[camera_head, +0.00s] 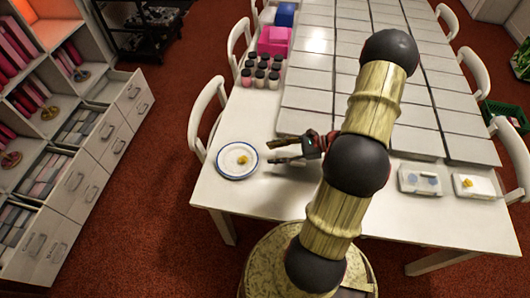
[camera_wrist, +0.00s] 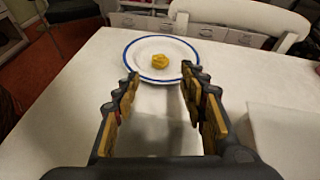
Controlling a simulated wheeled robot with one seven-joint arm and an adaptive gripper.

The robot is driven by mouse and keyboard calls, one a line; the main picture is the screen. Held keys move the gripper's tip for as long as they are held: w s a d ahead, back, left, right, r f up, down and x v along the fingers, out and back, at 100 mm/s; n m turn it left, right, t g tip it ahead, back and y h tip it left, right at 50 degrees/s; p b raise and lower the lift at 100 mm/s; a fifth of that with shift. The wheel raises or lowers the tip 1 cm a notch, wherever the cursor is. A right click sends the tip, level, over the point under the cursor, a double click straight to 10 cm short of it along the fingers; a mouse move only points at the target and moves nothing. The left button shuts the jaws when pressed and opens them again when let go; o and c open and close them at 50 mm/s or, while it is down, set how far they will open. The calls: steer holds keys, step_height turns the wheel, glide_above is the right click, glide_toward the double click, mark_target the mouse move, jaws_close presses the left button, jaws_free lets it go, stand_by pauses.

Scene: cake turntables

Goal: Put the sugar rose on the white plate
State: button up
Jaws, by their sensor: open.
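A yellow sugar rose (camera_head: 242,159) rests on the white plate with a blue rim (camera_head: 227,171), at the left end of the table. In the wrist view the rose (camera_wrist: 159,61) lies near the middle of the plate (camera_wrist: 186,73). My gripper (camera_head: 273,153) is just right of the plate in the head view. In the wrist view my gripper (camera_wrist: 160,75) is open and empty, with its fingertips at the near rim of the plate. The rose is apart from the fingers. Whether the fingertips touch the plate I cannot tell.
A second yellow rose (camera_head: 467,183) sits on a white block at the table's right. A white box with blue marks (camera_head: 420,180) is beside it. Pale slabs (camera_head: 310,122) cover much of the table. Several jars (camera_head: 260,76) and a pink box (camera_head: 273,42) stand behind. White chairs (camera_head: 207,115) line the edge.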

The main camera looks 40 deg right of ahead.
steer(key=shift+r, duration=0.3)
steer(key=s+a+r+n+g+h, duration=0.1)
steer(key=a+r+n+g+h, duration=0.2)
steer(key=a+r+n+g, duration=0.9)
steer(key=s+a+r+n+t+h, duration=0.3)
steer(key=a+r+n, duration=0.3)
steer(key=r, duration=0.4)
steer(key=s+a+r+n+t+h, duration=0.3)
steer(key=s+a+r+n+t, duration=0.2)
steer(key=r, duration=0.5)
steer(key=s+n, duration=0.1)
steer(key=n, duration=0.1)
steer(key=shift+a+n+h, duration=0.3)
steer(key=shift+a, duration=0.05)
